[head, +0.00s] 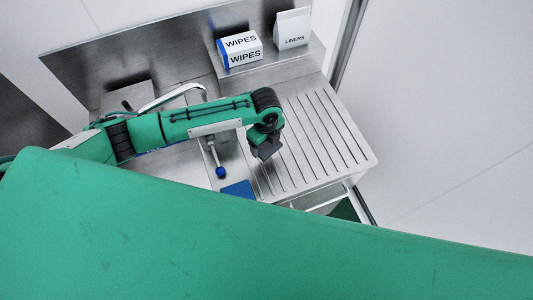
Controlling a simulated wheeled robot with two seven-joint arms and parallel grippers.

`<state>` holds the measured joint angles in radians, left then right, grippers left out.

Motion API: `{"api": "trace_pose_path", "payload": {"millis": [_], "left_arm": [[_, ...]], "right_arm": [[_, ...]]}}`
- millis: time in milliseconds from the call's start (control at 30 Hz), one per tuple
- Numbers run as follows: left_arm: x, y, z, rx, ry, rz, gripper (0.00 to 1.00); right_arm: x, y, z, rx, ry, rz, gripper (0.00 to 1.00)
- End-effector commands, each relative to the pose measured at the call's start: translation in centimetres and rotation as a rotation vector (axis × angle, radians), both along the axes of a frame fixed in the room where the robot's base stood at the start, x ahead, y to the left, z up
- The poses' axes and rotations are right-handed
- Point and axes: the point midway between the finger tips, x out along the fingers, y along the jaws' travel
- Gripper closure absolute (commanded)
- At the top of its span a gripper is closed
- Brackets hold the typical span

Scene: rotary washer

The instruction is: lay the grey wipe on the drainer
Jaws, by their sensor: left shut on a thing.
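The drainer (325,135) is the ribbed steel surface at the right of the counter, sloping away under a low back wall. My left gripper (264,151) hangs over the drainer's left part, pointing down. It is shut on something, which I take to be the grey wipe. The wipe is hard to tell apart from the dark grey fingers at this size. I cannot tell whether it touches the ribs. My right gripper is not in view.
A WIPES box (240,48) and a LINERS box (292,28) stand on the back ledge. A blue cloth or pad (239,188) lies at the drainer's front left, near a blue-tipped rod (220,172). The drainer's middle and right are clear. My own green body hides the foreground.

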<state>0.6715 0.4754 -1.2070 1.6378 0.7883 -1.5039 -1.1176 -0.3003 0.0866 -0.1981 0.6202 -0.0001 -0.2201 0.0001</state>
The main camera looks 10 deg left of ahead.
Motion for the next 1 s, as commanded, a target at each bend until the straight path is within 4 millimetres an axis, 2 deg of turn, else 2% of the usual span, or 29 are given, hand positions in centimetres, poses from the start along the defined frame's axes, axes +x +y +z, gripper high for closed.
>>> {"api": "trace_pose_path", "payload": {"millis": [33,100,433,733,1000], "left_arm": [[0.0,0.0,-1.5,0.0,0.0,0.0,0.42],[0.0,0.0,-2.2,0.0,0.0,0.0,0.42],[0.0,0.0,-3.3,-0.001,0.001,0.001,0.42],[0.0,0.0,-6.8,-0.001,0.001,0.001,0.42],[0.0,0.0,-6.9,-0.001,0.001,0.001,0.42]], "right_arm": [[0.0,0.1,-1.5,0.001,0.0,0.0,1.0],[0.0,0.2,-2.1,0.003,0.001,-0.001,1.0],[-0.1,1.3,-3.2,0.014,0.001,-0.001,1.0],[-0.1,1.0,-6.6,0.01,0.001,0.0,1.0],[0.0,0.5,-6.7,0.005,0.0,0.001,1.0]]}}
